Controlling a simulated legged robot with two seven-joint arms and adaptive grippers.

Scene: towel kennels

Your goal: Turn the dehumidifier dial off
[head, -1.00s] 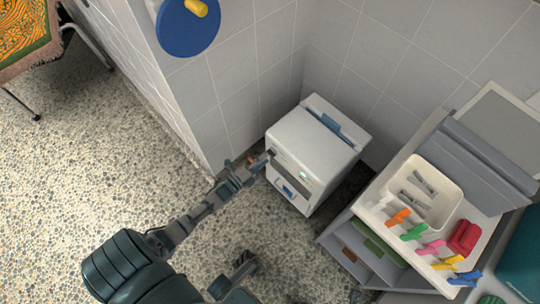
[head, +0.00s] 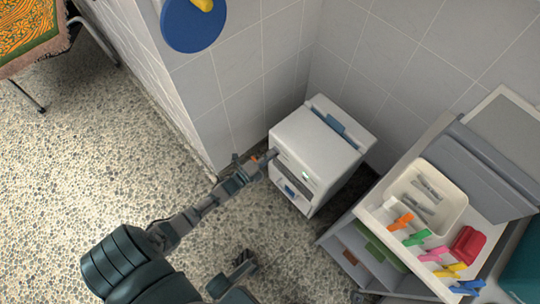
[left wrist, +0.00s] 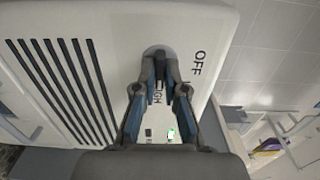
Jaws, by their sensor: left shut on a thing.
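The dehumidifier (head: 318,143) is a white box with a dark slot and a small green light on its front, standing in the tiled corner. My left gripper (head: 268,158) reaches its front at the upper left. In the left wrist view, my left gripper (left wrist: 160,85) is shut on the dial (left wrist: 158,51), a round grey knob mostly hidden between the fingers. The word OFF is printed right of the dial, and HIGH, partly covered, is between the fingers. The dial's pointer cannot be made out. My right gripper (head: 242,263) seems to be the dark shape low in the head view, its opening unclear.
A grey cart (head: 345,240) stands close to the right of the dehumidifier. It carries a cream bin (head: 462,205), coloured clips and a red item (head: 467,242). A blue disc (head: 193,25) is on the wall above.

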